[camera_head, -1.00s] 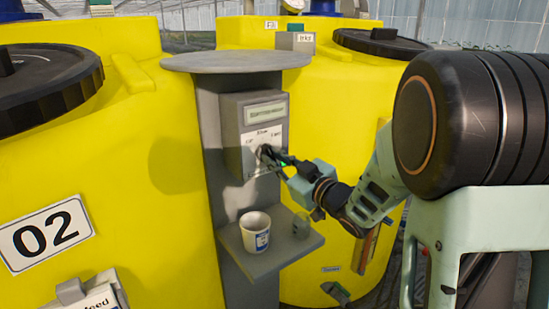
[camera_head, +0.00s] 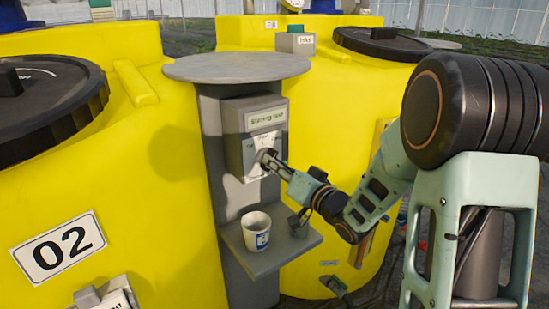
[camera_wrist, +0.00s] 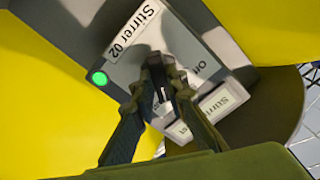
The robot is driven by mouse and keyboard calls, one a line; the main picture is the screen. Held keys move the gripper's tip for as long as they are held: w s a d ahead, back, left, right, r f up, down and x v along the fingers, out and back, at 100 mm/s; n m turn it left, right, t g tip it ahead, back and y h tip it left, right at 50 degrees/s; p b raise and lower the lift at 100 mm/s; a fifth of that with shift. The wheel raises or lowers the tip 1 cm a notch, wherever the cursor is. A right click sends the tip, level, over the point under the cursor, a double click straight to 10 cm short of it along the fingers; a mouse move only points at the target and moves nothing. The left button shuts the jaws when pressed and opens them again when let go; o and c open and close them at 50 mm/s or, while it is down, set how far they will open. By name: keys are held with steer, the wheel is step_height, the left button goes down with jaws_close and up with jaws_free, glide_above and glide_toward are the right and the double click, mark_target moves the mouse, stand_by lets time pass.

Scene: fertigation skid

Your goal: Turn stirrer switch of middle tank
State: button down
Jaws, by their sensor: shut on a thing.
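The grey stirrer switch box (camera_head: 234,138) is mounted on the grey post between two yellow tanks. In the wrist view its label reads "Stirrer 02" (camera_wrist: 135,35), and a green lamp (camera_wrist: 99,78) glows beside the panel. My gripper (camera_head: 267,158) reaches the front panel from the right. In the wrist view its fingers (camera_wrist: 164,85) are closed around the small dark switch knob (camera_wrist: 161,93), which they mostly hide. The exact knob angle is hard to read. The yellow tank marked 02 (camera_head: 150,190) stands on the left.
A grey shelf (camera_head: 262,265) juts from the post below the box. A round grey plate (camera_head: 236,67) caps the post above the box. Another yellow tank (camera_head: 330,110) stands close behind my arm.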

steer(key=shift+m+p, duration=0.7)
steer(key=shift+m, duration=0.5)
steer(key=c, duration=1.9)
jaws_free()
steer(key=shift+c, duration=0.2)
steer(key=v, duration=1.2)
